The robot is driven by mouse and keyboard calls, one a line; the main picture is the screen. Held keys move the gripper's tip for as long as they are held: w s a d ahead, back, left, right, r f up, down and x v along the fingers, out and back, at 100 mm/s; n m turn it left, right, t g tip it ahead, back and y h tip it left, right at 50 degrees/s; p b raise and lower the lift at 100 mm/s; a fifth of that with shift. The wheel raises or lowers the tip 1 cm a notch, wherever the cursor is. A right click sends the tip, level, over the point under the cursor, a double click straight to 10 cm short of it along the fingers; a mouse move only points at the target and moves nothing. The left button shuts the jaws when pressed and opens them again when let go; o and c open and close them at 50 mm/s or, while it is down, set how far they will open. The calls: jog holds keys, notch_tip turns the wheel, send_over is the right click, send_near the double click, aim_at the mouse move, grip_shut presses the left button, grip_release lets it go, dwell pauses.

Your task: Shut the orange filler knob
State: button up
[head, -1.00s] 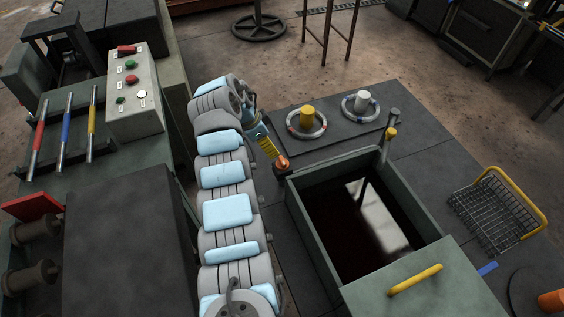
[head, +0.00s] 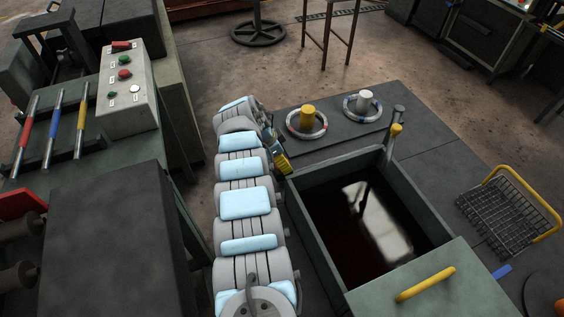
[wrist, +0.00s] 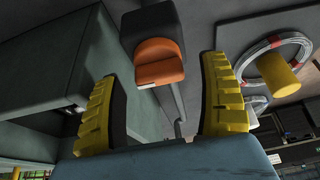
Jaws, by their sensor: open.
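The orange filler knob (wrist: 159,66) shows in the wrist view on the end of a dark block (wrist: 148,25). It lies ahead of my gripper, between the lines of the two yellow fingers and nearer the right one. My gripper (wrist: 165,90) is open with nothing between its fingers. A gap seems to remain between the fingers and the knob, though its depth is hard to judge. In the head view my gripper (head: 284,163) is at the tank's far left corner, partly behind my arm, and the knob is hidden there.
The open tank (head: 301,222) of dark liquid is right of my arm, with a yellow-handled lid (head: 450,298). A yellow post in a ring (head: 307,117) stands behind it. A wire basket (head: 507,219) is at right. A control box (head: 126,95) stands left.

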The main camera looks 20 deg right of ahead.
jog(key=shift+f, duration=0.1)
jog(key=c, duration=1.2)
